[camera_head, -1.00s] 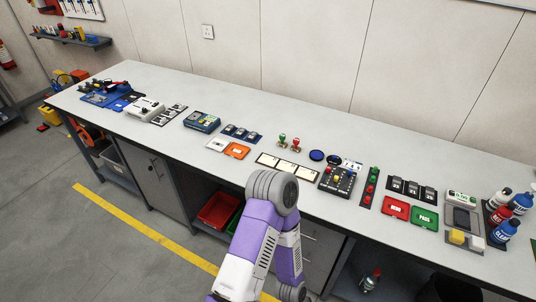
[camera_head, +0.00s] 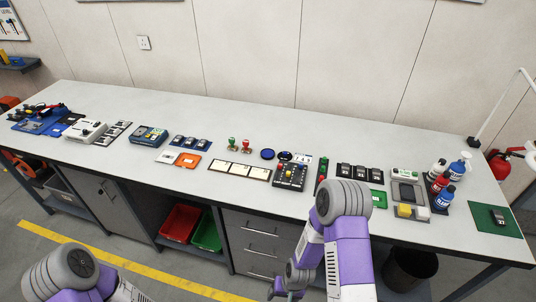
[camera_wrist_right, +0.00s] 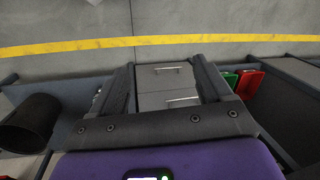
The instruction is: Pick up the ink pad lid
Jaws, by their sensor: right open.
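Two small round dark blue discs lie side by side on the long grey workbench (camera_head: 200,105) in the head view, a left disc (camera_head: 267,154) and a right disc (camera_head: 284,156). They look like the ink pad and its lid; I cannot tell which is which. My right gripper (camera_head: 284,287) hangs low in front of the bench, well apart from the discs. In the right wrist view its two dark fingers (camera_wrist_right: 167,88) are spread with nothing between them. My left arm shows at the lower left, but its gripper is out of the frame.
Two stamps (camera_head: 240,144) stand left of the discs, behind a row of cards (camera_head: 239,170). A button box (camera_head: 290,176) is in front of them. Bottles (camera_head: 441,183) stand at the right. Red (camera_head: 180,222) and green (camera_head: 207,232) bins sit under the bench. The bench's back strip is clear.

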